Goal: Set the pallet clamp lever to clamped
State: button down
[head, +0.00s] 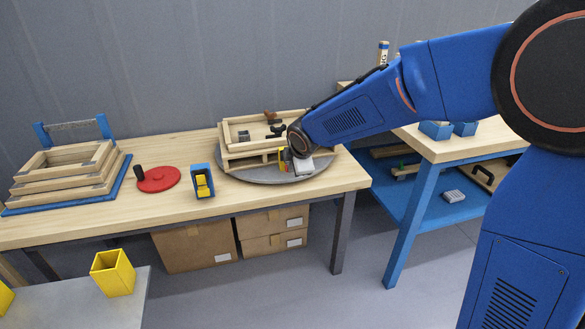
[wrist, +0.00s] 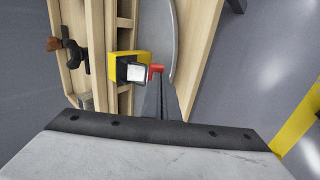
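The pallet clamp shows in the wrist view as a yellow block (wrist: 123,66) with a dark and pale grey part on it. In the head view the yellow block (head: 283,157) is at the front side of the wooden pallet (head: 262,158). A small red piece (wrist: 156,69), perhaps the lever's end, shows just right of the block. My gripper (wrist: 160,84) has its dark fingers together, with the tips right at the red piece. I cannot tell whether they touch or hold it. The lever's setting is not clear, and my fingers hide part of it.
The pallet sits on a round grey plate (head: 255,176) on the wooden bench (head: 110,211), with a wooden tray on top. A red disc (head: 158,179) and a blue-and-yellow holder (head: 202,183) stand left. Stacked frames (head: 62,180) are at far left. A blue-legged bench (head: 415,200) is at right.

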jog(key=shift+f, duration=0.55)
jog(key=shift+w+a+f, duration=0.1)
jog(key=shift+w+f, duration=0.25)
jog(key=shift+f, duration=0.5)
jog(key=shift+r, duration=0.1)
jog(key=shift+r, duration=0.75)
